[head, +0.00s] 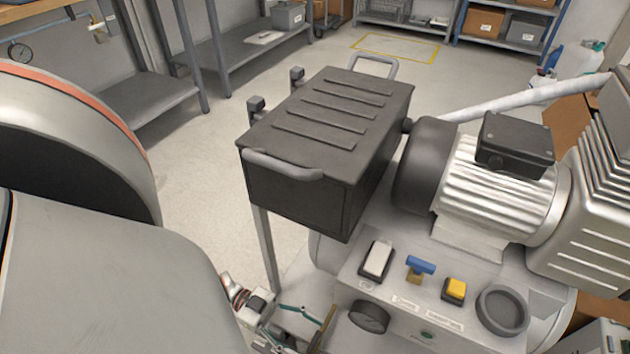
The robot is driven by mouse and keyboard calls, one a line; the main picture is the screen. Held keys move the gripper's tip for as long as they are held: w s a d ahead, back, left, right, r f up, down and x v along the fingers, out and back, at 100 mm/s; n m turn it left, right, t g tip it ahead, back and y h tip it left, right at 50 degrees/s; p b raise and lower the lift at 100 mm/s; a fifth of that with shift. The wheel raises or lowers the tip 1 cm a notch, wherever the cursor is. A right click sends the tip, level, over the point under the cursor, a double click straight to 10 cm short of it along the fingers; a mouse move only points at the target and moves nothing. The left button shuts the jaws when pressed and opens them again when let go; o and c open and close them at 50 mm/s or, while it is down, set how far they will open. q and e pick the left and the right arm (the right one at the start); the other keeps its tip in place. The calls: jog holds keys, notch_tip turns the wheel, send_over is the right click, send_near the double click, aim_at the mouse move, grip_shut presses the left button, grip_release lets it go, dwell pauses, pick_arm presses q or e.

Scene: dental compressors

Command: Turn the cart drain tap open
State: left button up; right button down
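A small tap with a blue handle (420,265) on a brass-coloured stem stands on the sloping grey panel (385,292) of the compressor cart. Its blue bar lies roughly crosswise in the head view. My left arm fills the left side. What looks like my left gripper (303,325) shows at the bottom edge, left of the panel and the gauge, apart from the blue tap. It is partly cut off, and its finger opening and any contact are unclear.
A black ribbed box (325,125) and a finned motor (495,185) stand behind. Clear floor lies left of the box.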

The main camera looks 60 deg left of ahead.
aim_at(314, 343)
pick_arm(q)
jog(key=shift+x, duration=1.4)
jog(key=c, duration=1.1)
jog(key=shift+c, duration=0.2)
